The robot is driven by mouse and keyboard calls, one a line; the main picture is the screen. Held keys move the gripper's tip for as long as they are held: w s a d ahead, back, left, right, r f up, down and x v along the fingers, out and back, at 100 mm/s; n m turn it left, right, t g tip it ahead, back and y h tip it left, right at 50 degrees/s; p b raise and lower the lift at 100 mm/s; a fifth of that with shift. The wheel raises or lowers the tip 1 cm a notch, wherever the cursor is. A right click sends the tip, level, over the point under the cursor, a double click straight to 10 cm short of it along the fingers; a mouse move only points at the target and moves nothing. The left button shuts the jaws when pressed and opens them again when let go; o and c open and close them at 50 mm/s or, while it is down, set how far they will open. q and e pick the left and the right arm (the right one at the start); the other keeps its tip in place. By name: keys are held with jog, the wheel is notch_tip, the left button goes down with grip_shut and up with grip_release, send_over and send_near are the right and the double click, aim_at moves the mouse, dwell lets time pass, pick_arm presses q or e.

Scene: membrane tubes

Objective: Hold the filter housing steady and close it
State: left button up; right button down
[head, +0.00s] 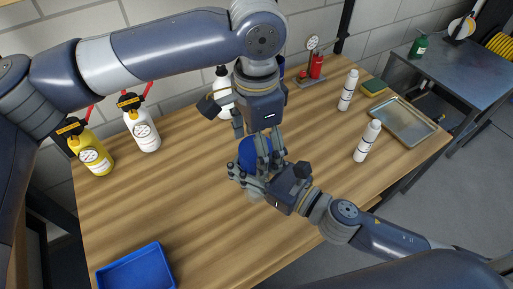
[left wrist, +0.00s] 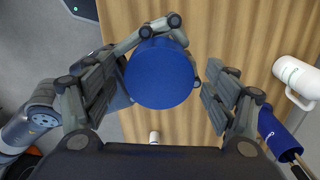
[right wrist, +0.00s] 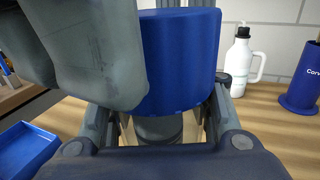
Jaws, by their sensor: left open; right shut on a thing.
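The filter housing stands on the wooden table, topped by a round blue cap (head: 248,152). My left gripper (head: 262,148) points down over the cap from above. In the left wrist view its open fingers lie on both sides of the blue cap (left wrist: 160,75), and I cannot tell whether they touch it. My right gripper (head: 252,180) comes in from the right and is shut on the housing below the cap. In the right wrist view the blue cap (right wrist: 180,60) sits above the fingers, with a dark round part under it. Most of the housing body is hidden.
Two white tubes (head: 367,142) stand to the right, near a metal tray (head: 432,128). White and yellow bottles (head: 95,160) stand at left, a hand pump with gauge (head: 312,70) at the back. A blue bin (head: 137,268) is at front left. The left middle of the table is clear.

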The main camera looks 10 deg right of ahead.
pick_arm(q)
notch_tip(320, 180, up, 10)
jog(key=shift+r, duration=0.25)
dwell(0.6)
